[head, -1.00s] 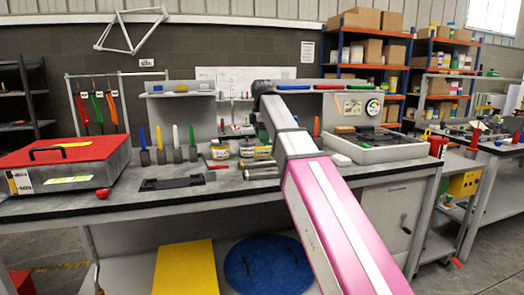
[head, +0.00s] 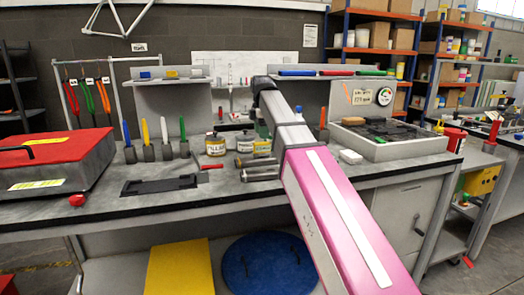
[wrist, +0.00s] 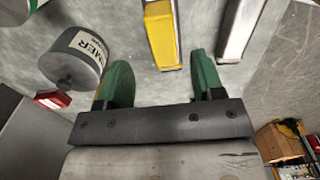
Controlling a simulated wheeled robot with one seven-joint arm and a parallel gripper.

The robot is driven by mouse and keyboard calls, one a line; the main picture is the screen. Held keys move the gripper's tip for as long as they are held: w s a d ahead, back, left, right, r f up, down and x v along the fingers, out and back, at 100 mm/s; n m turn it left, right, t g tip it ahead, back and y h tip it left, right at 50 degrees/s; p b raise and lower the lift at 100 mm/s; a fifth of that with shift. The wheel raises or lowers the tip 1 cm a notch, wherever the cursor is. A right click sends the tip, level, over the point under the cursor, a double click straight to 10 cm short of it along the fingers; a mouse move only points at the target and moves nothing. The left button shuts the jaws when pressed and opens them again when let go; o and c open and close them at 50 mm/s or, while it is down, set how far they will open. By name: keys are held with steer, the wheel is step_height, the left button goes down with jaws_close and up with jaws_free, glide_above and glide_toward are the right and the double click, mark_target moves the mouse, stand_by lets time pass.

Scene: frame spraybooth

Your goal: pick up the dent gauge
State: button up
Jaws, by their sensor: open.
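I cannot tell for sure which thing is the dent gauge. A round white dial with a coloured rim (head: 385,97) is on the grey back panel, right of my arm. My gripper (wrist: 160,60) is open, with two green fingers apart and nothing between them. In the wrist view, the end of a yellow bar-like piece (wrist: 162,35) lies beyond the gap, and a pale metal bar (wrist: 240,30) is beyond the right finger. A dark can with a label ending "MER" (wrist: 75,60) is left of the left finger. In the head view my arm mostly hides the gripper.
The grey workbench (head: 330,185) holds a red-lidded box (head: 50,160), a black flat holder (head: 160,185), several upright coloured-handled tools (head: 163,140), labelled jars (head: 215,145) and a grey tray (head: 400,150). Its front middle is fairly clear.

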mark_target(262, 143)
steer(key=shift+s+d+f, duration=0.1)
steer(key=shift+s+f, duration=0.05)
steer(key=shift+f, duration=2.8)
jaws_close()
steer(key=shift+r, duration=0.1)
